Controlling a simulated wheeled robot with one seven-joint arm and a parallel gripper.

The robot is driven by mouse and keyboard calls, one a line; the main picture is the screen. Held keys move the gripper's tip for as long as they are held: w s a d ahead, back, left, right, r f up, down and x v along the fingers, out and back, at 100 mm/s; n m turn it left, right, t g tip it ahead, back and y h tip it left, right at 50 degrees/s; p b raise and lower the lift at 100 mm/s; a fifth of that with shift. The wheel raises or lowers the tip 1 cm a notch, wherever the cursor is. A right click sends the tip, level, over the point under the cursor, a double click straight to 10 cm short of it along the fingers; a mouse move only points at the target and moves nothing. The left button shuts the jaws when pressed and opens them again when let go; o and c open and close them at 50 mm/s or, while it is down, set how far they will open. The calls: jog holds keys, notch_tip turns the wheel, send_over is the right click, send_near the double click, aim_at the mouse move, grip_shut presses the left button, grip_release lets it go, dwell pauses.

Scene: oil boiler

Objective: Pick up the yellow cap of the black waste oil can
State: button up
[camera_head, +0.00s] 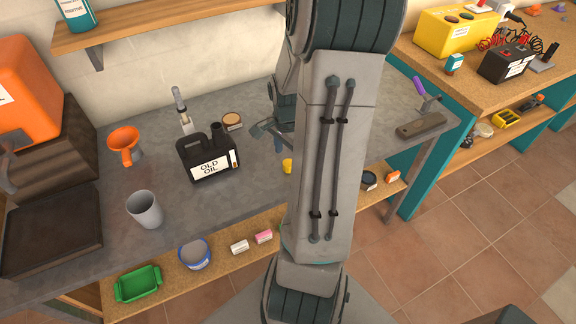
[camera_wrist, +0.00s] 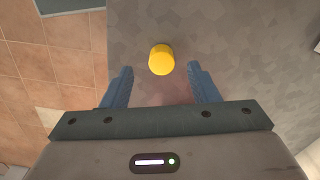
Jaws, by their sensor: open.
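The yellow cap (camera_head: 287,166) lies on the grey workbench (camera_head: 245,225), to the right of the black can labelled "OLD OIL" (camera_head: 208,160). My arm partly hides the bench around the cap in the head view. In the wrist view the yellow cap (camera_wrist: 161,59) sits on the grey surface, roughly centred between the lines of the two fingers and a little beyond their tips. My gripper (camera_wrist: 160,72) is open and empty, its blue fingers apart on either side. In the head view my gripper (camera_head: 268,137) is above the bench near the cap.
An orange funnel (camera_head: 124,143), a grey cup (camera_head: 145,209) and a dark tray (camera_head: 50,235) stand on the left of the bench. A round tin (camera_head: 232,121) stands behind the can. A flat grey-brown block (camera_head: 421,126) lies at the right end. The bench around the cap looks clear.

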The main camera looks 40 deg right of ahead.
jog(key=shift+w+d+f, duration=0.1)
jog(key=shift+d+f, duration=0.05)
jog(key=shift+f, duration=1.05)
jog(key=shift+d+f, duration=0.1)
jog(key=shift+f, duration=1.05)
jog(key=c, duration=1)
jog(key=shift+r, duration=0.1)
